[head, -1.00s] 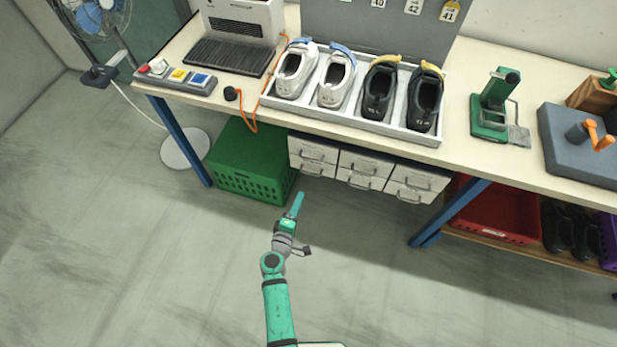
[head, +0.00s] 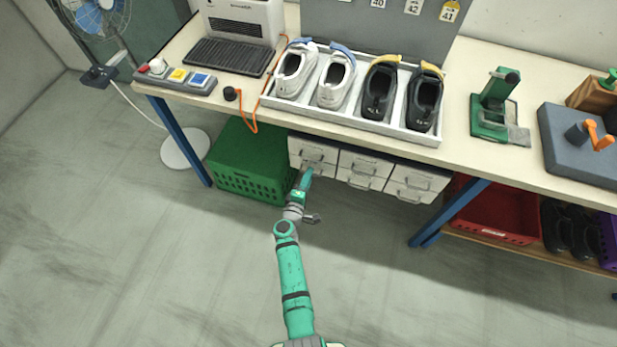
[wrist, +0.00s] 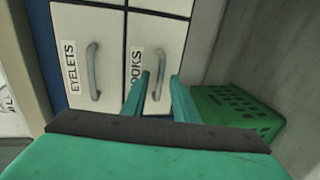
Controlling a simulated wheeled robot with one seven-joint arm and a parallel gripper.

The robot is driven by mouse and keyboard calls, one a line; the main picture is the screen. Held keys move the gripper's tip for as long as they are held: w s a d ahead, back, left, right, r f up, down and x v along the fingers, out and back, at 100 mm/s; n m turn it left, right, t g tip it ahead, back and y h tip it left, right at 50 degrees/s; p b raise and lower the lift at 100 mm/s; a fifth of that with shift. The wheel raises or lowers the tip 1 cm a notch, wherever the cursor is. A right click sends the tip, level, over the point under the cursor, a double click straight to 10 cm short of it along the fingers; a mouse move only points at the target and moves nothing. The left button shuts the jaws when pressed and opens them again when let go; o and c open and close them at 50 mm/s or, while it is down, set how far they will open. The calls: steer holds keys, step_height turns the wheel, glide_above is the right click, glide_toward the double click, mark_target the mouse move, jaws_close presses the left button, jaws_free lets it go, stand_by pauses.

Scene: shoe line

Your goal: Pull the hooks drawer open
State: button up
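The hooks drawer (wrist: 168,45) is a white front with a grey bar handle (wrist: 158,75); its label is partly hidden by my finger. It looks shut. In the head view it is the lower-left drawer (head: 328,169), partly covered by my gripper (head: 306,174). In the wrist view my gripper (wrist: 160,88) is open, its two green fingers apart. The handle shows between the fingertips; whether they touch it I cannot tell.
The eyelets drawer (wrist: 78,35) sits directly above the hooks drawer. More white drawers (head: 362,165) lie to the right under the workbench (head: 545,165). A green crate (head: 245,165) stands on the floor to the left. The floor in front is clear.

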steer(key=shift+w, duration=0.15)
jaws_close()
stand_by(1.4)
